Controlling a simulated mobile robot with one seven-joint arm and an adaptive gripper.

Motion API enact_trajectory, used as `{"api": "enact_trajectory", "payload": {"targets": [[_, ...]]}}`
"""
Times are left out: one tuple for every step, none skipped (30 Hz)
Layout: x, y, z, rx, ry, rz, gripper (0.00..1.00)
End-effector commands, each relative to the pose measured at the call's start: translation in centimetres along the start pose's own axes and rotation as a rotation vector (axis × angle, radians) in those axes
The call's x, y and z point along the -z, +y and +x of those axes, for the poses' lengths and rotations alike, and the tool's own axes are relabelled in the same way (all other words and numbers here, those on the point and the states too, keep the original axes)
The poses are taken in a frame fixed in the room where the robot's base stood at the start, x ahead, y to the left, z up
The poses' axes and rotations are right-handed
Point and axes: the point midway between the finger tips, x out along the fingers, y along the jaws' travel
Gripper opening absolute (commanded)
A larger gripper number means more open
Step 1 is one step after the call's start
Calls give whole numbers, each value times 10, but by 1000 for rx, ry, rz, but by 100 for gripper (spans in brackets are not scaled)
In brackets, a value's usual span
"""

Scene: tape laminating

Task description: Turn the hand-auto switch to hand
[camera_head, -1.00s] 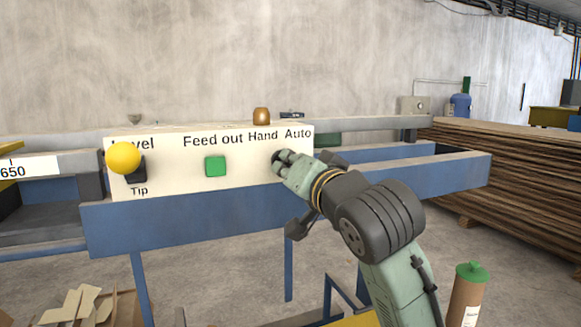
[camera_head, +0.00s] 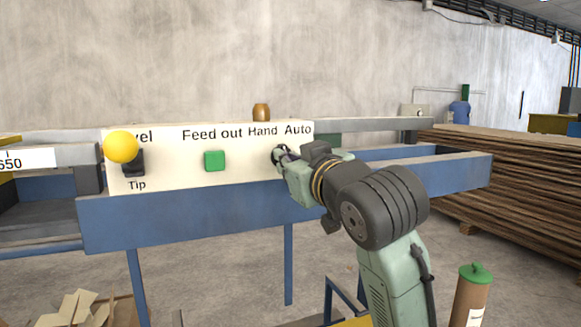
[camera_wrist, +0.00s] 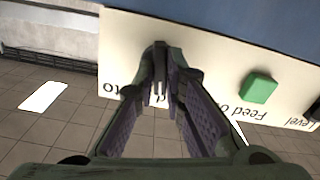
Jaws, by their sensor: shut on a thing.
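The cream control panel (camera_head: 243,169) faces me, with the words Hand and Auto at its right end. My gripper (camera_head: 281,155) is at the panel just below these words, and it hides most of the hand-auto switch there. In the wrist view, where the panel appears upside down, the dark switch (camera_wrist: 160,62) stands between the tips of my gripper (camera_wrist: 160,88). The fingers are shut on the switch. Which word the switch points to cannot be told.
A green button (camera_head: 214,161) is left of my gripper, under Feed out. A yellow ball-topped lever (camera_head: 122,147) is at the panel's left end. A blue beam (camera_head: 190,220) runs below the panel. Stacked boards (camera_head: 500,185) stand at the right.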

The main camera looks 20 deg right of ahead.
Motion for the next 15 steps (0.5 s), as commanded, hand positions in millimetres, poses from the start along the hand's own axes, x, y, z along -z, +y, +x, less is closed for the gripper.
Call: {"api": "enact_trajectory", "payload": {"targets": [[-1,0,0,0,1,-40,0],[-1,0,0,0,0,-66,0],[-1,0,0,0,0,-99,0],[-1,0,0,0,0,-124,0],[-1,0,0,0,0,-146,0],[-1,0,0,0,-1,-176,0],[-1,0,0,0,-1,-197,0],[-1,0,0,0,-1,-218,0],[-1,0,0,0,-1,-243,0],[-1,0,0,0,-1,-260,0],[-1,0,0,0,-1,-278,0],[-1,0,0,0,-1,-298,0],[-1,0,0,0,-1,-312,0],[-1,0,0,0,-1,-324,0],[-1,0,0,0,-1,-341,0]]}}
